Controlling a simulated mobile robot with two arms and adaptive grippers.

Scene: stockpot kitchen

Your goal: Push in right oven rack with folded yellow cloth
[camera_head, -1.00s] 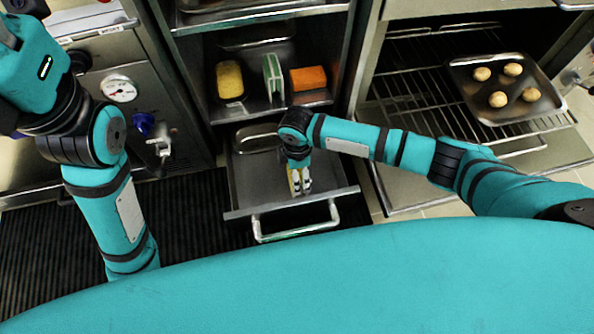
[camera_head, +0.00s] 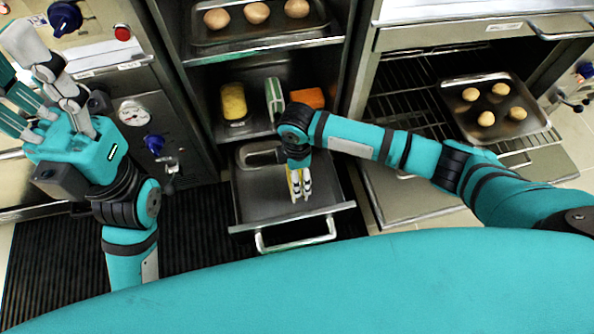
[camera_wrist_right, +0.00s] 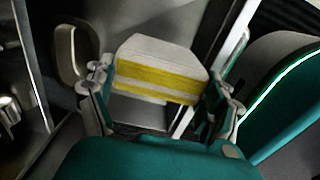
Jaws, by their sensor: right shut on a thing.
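The right oven rack (camera_head: 404,104) is a wire rack in the open oven at the right, partly pulled out, with a metal tray (camera_head: 468,130) of several round buns on it. My right gripper (camera_head: 300,192) is over the open drawer, left of the oven and apart from the rack. It is shut on the folded yellow cloth (camera_wrist_right: 155,78), which is pale with yellow stripes and lies between the fingers in the right wrist view. Only a sliver of the cloth shows in the head view. My left gripper (camera_head: 24,84) is raised at the upper left, fingers spread and empty.
The open drawer (camera_head: 255,200) with a bar handle (camera_head: 296,240) lies under my right gripper. A shelf above holds a yellow sponge (camera_head: 233,101), a green-and-white item (camera_head: 274,98) and an orange block (camera_head: 307,97). The oven's lowered door (camera_head: 412,205) juts out at right.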

